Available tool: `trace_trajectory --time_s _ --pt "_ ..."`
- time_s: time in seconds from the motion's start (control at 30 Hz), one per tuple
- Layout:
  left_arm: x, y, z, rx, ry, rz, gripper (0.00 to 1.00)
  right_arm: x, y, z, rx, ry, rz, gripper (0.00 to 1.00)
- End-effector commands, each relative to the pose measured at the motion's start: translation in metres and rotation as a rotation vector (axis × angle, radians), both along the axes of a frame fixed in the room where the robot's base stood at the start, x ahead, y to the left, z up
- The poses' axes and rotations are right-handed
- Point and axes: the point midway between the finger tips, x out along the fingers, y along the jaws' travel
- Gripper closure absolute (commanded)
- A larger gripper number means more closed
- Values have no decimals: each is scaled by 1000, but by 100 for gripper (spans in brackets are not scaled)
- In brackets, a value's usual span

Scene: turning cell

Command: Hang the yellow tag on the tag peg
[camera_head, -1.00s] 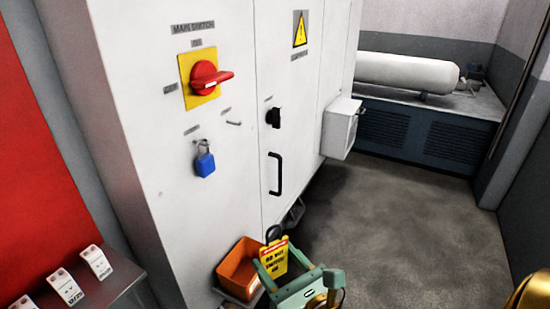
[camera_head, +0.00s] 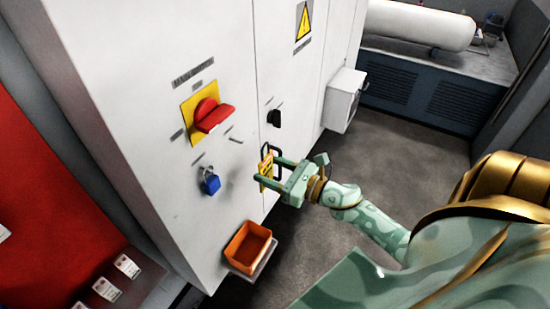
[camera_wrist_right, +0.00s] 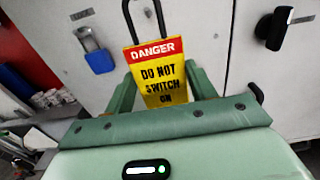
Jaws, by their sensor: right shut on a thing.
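The yellow tag (camera_head: 265,172), with a red DANGER band, is held between the fingers of my right gripper (camera_head: 269,171). In the right wrist view the tag (camera_wrist_right: 163,82) faces the camera, roughly upright, with a black loop (camera_wrist_right: 128,20) rising from its top. My right gripper (camera_wrist_right: 163,93) is shut on it. The tag peg (camera_head: 236,141) is a small pin on the white cabinet, right of the red switch. The tag is below and right of the peg, apart from it. In the right wrist view I cannot make out the peg clearly. My left gripper is not in view.
A blue padlock (camera_head: 210,181) hangs below the red main switch (camera_head: 211,116). An orange bin (camera_head: 247,247) sits below. The floor (camera_head: 330,240) is clear.

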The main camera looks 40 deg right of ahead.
Motion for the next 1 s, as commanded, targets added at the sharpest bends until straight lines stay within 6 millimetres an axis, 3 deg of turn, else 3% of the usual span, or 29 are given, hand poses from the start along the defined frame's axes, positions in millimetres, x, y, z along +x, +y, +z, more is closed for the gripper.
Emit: trace_trajectory --time_s 0.93,1.0 --pt "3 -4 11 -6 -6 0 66 63 27 -5 -1 -1 0 67" --pt "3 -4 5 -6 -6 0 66 67 28 -9 -1 -2 1 67"
